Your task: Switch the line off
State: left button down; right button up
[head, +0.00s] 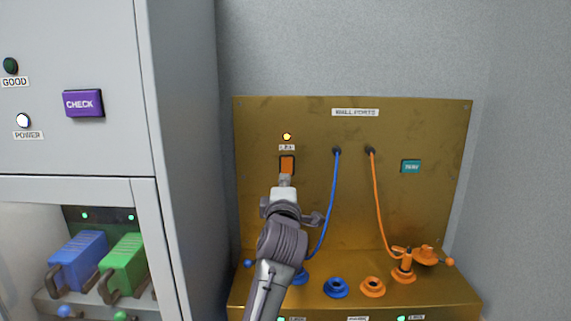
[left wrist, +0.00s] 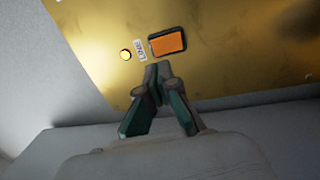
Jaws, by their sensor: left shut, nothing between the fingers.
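An orange rocker switch (head: 287,165) in a dark frame sits on the brass wall panel (head: 435,220), under a small label and a lit yellow lamp (head: 286,136). In the left wrist view the switch (left wrist: 167,43) is just beyond the fingertips, with the lit lamp (left wrist: 125,55) to its left. My left gripper (head: 285,181) is shut and empty, its tips just below the switch in the head view; it also shows in the left wrist view (left wrist: 158,72). I cannot tell whether the tips touch the panel. My right gripper is not in view.
A teal button (head: 411,166) is at the panel's right. Blue (head: 335,200) and orange (head: 377,200) cables hang down to the brass ledge, which holds blue (head: 336,288) and orange (head: 372,287) sockets. A grey cabinet with a purple CHECK button (head: 84,103) stands at left.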

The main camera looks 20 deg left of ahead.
aim_at(286, 162)
pick_arm(q)
jog(key=p+x, duration=0.1)
jog(key=x, duration=0.7)
jog(key=shift+w+p, duration=0.1)
jog(key=shift+p, duration=0.3)
jog(key=shift+w+r+p, duration=0.1)
jog(key=shift+r+p, duration=0.1)
jog(key=shift+p, duration=0.2)
jog(key=shift+f, duration=0.1)
jog(key=shift+d, duration=0.1)
